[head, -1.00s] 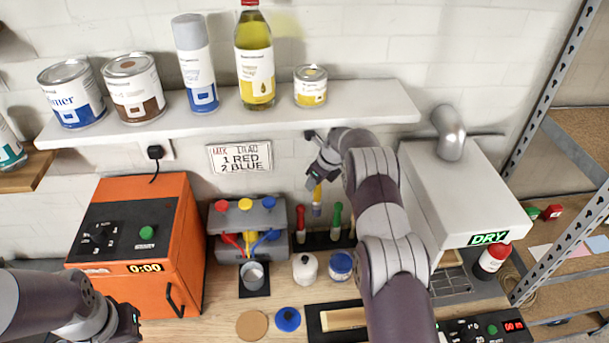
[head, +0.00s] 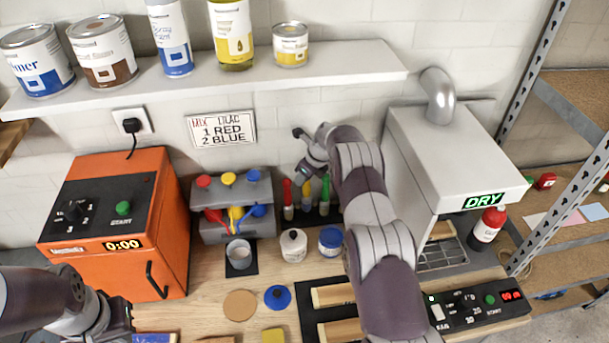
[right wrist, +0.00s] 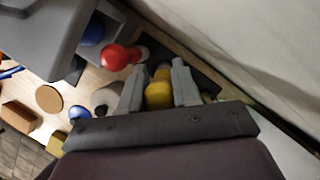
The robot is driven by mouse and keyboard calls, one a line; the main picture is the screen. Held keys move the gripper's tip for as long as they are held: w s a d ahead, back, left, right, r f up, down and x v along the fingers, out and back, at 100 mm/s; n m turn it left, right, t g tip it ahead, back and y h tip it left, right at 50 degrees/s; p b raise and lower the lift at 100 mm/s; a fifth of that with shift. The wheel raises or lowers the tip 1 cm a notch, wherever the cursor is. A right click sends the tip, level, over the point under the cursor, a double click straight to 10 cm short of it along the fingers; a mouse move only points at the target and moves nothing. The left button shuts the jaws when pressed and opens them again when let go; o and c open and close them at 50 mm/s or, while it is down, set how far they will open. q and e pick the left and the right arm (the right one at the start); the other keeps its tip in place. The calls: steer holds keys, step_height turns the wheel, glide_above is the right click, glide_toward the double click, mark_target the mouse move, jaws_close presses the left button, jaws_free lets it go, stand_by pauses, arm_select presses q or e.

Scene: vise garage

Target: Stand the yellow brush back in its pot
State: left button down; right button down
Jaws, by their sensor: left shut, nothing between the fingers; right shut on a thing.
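The yellow brush (head: 306,192) is upright between the red brush (head: 287,192) and the green brush (head: 325,189) on a black holder at the back of the bench. My right gripper (head: 303,173) is shut on its top. In the right wrist view, the yellow handle (right wrist: 158,93) sits between the two fingers (right wrist: 158,88). The brush's lower end is about level with its neighbours' lower ends. Its pot is hard to make out, and I cannot tell whether the brush rests in it. My left gripper (head: 122,318) is shut and empty at the lower left.
An orange machine (head: 120,225) stands left of a grey paint dispenser (head: 232,190). A cup (head: 239,252), a white jar (head: 293,245) and a blue-lidded jar (head: 330,241) stand in front of the brushes. A grey dryer (head: 450,160) is on the right. A shelf (head: 200,92) hangs above.

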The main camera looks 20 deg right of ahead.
steer(key=shift+f, duration=0.25)
arm_select(q)
steer(key=shift+s+a+f, duration=0.1)
steer(key=shift+s+f, duration=0.05)
steer(key=shift+f, duration=0.05)
arm_select(e)
steer(key=shift+s+r, duration=0.1)
steer(key=c, duration=0.8)
jaws_free()
steer(key=shift+o, duration=0.2)
